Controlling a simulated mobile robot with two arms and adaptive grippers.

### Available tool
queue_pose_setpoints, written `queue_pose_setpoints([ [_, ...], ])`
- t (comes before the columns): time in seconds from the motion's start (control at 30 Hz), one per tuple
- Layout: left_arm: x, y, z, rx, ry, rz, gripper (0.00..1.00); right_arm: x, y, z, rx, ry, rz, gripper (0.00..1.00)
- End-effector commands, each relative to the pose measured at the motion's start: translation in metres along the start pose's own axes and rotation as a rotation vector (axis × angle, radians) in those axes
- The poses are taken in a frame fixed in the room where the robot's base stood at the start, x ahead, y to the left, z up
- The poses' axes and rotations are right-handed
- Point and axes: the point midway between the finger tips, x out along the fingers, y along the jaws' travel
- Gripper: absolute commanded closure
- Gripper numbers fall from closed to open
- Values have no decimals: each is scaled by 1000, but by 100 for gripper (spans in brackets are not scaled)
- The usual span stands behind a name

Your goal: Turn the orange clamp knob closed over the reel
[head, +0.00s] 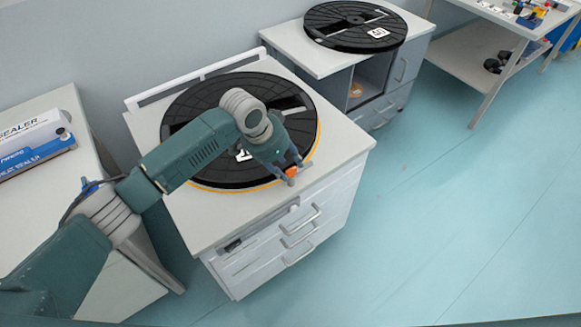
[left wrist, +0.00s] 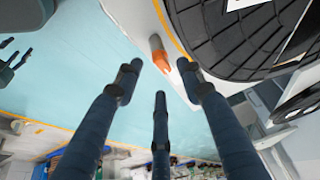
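The orange clamp knob (head: 291,172) sits at the near right edge of the large black reel (head: 200,105) on the white cabinet. In the left wrist view the knob (left wrist: 160,58) is a small orange piece with a grey end beside the reel's rim (left wrist: 230,45). My left gripper (head: 290,174) is over the knob in the head view. In the left wrist view its dark fingers (left wrist: 160,80) are spread apart, with the knob just beyond the gap between them. Contact cannot be made out. My right gripper (left wrist: 16,52) shows small at the left wrist view's left edge, its fingers apart.
The cabinet top (head: 345,140) has a raised back strip (head: 195,78). A second reel (head: 355,22) lies on another cabinet behind. A sealer box (head: 35,143) lies on the left table. A shelf table (head: 470,55) stands at the upper right. The teal floor (head: 460,190) at right is clear.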

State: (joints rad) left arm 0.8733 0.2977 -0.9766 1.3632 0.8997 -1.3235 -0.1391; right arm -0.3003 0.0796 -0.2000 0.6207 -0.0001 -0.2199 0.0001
Motion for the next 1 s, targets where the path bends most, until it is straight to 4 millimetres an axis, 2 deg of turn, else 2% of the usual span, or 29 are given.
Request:
queue_pose_setpoints([
  [0.1, 18, 1, 0, 0, -2, 1, 61, -2, 0, 0, 0, 0, 0, 46],
  [0.23, 30, 0, 0, -1, -1, -1, 61, -2, 0, 0, 0, 0, 0, 46],
  [0.57, 36, 0, 0, 1, 0, -2, 61, -2, 0, 0, 0, 0, 0, 46],
  [0.6, 36, 0, 0, 1, 0, -2, 63, -2, 0, 0, 0, -1, 0, 46],
  [0.8, 35, 0, 0, 0, 0, -1, 100, -2, 0, 0, 0, -1, 0, 46],
  [1.0, 35, 0, 0, 0, 0, -2, 100, -3, 0, 0, 0, -1, 1, 46],
])
